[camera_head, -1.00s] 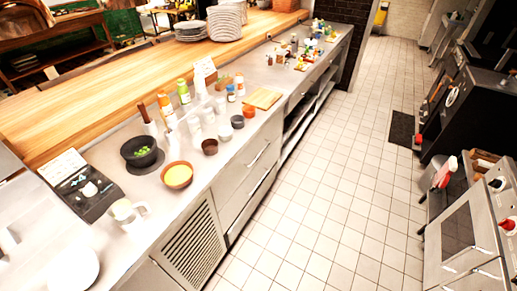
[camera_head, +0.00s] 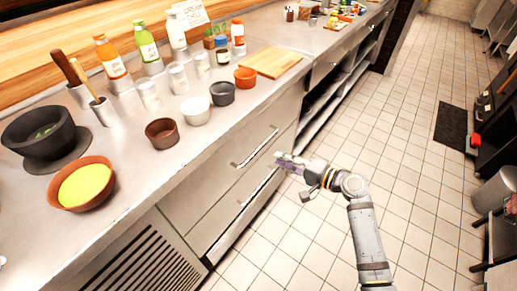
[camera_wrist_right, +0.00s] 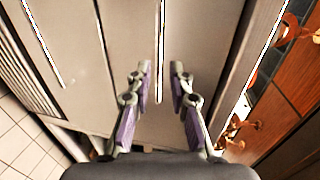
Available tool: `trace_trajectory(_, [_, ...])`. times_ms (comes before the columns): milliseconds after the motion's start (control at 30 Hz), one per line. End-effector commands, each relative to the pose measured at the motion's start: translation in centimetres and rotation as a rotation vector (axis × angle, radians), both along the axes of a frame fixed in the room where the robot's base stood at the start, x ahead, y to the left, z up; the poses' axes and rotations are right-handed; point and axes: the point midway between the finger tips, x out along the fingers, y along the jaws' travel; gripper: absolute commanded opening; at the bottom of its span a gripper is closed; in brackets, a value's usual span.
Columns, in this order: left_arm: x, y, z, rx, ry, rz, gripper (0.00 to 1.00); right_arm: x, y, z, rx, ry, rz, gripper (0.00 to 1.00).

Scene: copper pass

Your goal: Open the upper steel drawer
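The upper steel drawer (camera_head: 222,180) is in the counter's front and looks shut. Its straight bar handle (camera_head: 255,148) runs along the face. The lower drawer's handle (camera_head: 258,188) lies below it. My right gripper (camera_head: 282,158) is in front of the drawers, near the right end of the upper handle. In the right wrist view the gripper (camera_wrist_right: 160,69) is open, one finger on each side of the upper handle (camera_wrist_right: 161,40). No contact shows, and I cannot tell the depth gap. The lower handle (camera_wrist_right: 42,42) is at the left there. My left gripper is out of view.
The counter top holds a yellow-filled bowl (camera_head: 82,185), a dark bowl (camera_head: 38,133), small cups, bottles and a cutting board (camera_head: 266,62). A vent grille (camera_head: 150,262) is left of the drawers. The tiled floor (camera_head: 400,140) is clear; a dark mat (camera_head: 451,121) lies right.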

Motion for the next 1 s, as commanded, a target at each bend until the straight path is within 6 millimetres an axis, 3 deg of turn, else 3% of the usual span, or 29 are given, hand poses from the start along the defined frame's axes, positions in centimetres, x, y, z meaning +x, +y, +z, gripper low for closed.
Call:
trace_trajectory(500, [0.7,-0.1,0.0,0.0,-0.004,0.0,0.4,5.3,7.1,-1.8,0.001,0.001,-0.003,0.2])
trace_trajectory(900, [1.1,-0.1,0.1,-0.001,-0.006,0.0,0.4,6.0,8.1,-2.1,-0.004,0.001,-0.004,0.2])
trace_trajectory(1000, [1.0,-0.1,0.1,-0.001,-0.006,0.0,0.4,6.0,8.1,-2.1,-0.004,0.002,-0.004,0.1])
